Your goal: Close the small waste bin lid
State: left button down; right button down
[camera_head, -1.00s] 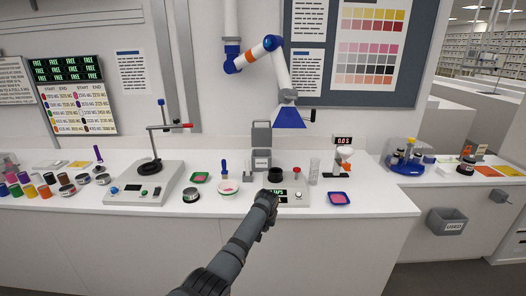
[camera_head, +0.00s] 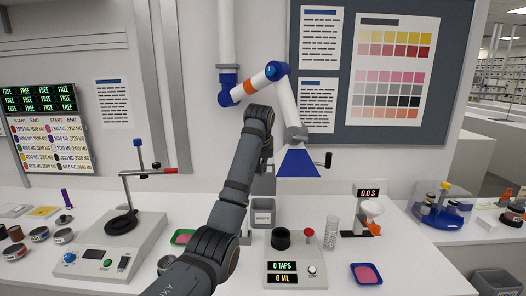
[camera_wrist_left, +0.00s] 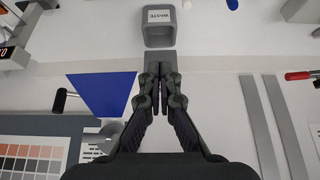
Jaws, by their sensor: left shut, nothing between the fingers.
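The small grey waste bin (camera_head: 263,218) stands at the back of the bench, with a white label on its front. In the left wrist view its open top shows, with the WASTE label (camera_wrist_left: 159,16). Its grey lid (camera_wrist_left: 180,55) is raised on the wall side of the opening. My left gripper (camera_wrist_left: 160,95) is shut and empty, its fingertips overlapping the lid; I cannot tell whether they touch it. In the head view my left arm covers much of the lid and hides the fingertips. My right gripper is in neither view.
A blue-and-white jointed lamp-like arm (camera_head: 272,75) with a blue hood (camera_head: 299,163) hangs close right of my arm. A stirrer stand (camera_head: 122,222) is at left.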

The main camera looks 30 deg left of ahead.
aim_at(265, 185)
jog(key=i+j, duration=0.8)
jog(key=i, duration=0.05)
